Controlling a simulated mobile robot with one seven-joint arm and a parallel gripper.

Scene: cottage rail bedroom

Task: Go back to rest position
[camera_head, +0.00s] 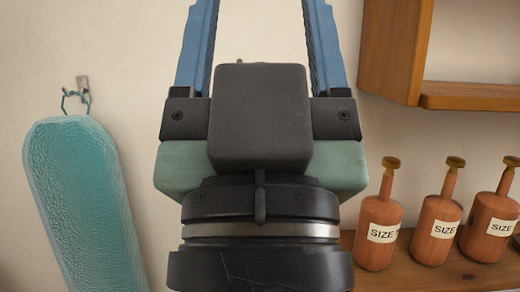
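My gripper (260,15) fills the upper middle of the head view and points up. Its two blue fingers stand wide apart, with bare wall showing between them. Nothing shows between the visible parts of the fingers. The fingertips are cut off by the top edge. The dark and green gripper body hides part of the wall and shelf behind it.
A teal ironing-board-like item (80,205) hangs from a wall hook (80,92) on the left. On the right, several orange bottles with "SIZE" labels, including one (378,225), stand on a wooden shelf (440,275). A wooden wall unit (395,50) is above them.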

